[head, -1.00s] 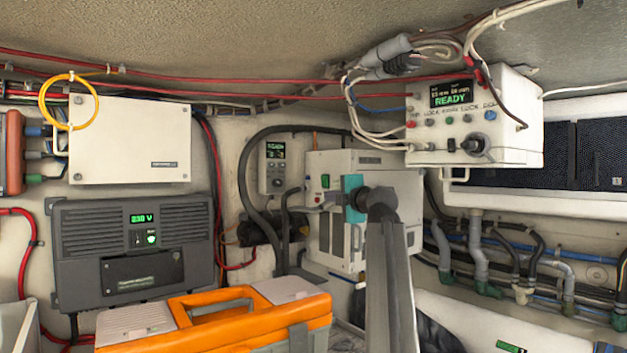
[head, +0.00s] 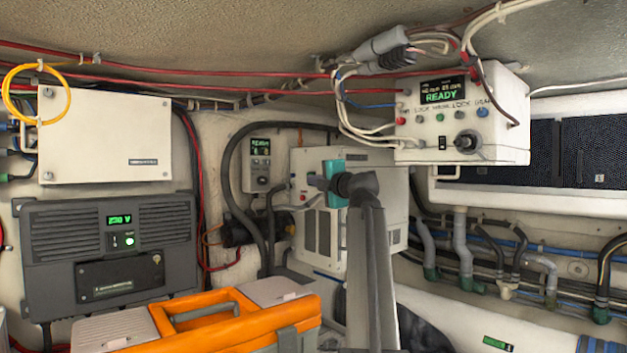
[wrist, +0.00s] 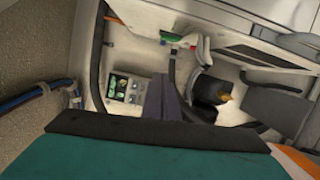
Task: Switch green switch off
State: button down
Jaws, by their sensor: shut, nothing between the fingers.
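My gripper (head: 316,182) is shut and empty, with a teal body on a dark grey arm. In the head view it is in front of the left part of a white cabinet (head: 375,172). The green switch seen earlier on that cabinet's front is now hidden behind my gripper. I cannot tell whether they touch. In the wrist view the grey fingers (wrist: 171,98) point into the wall corner. A small green part (wrist: 166,37) shows above them, but I cannot tell whether it is the switch.
A grey control unit (head: 258,163) hangs left of the cabinet. A dark inverter (head: 105,250) has a small green-lit button. A white READY box (head: 470,150) with knobs and cables hangs at upper right. An orange toolbox (head: 235,318) stands low in front.

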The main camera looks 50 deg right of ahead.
jog(key=w+d+p, duration=0.4)
jog(key=w+d, duration=0.2)
jog(key=w, duration=0.2)
jog(key=shift+d+r+p, duration=0.3)
jog(key=shift+d+r, duration=0.1)
jog(key=shift+w, duration=0.1)
jog(key=shift+b, duration=0.3)
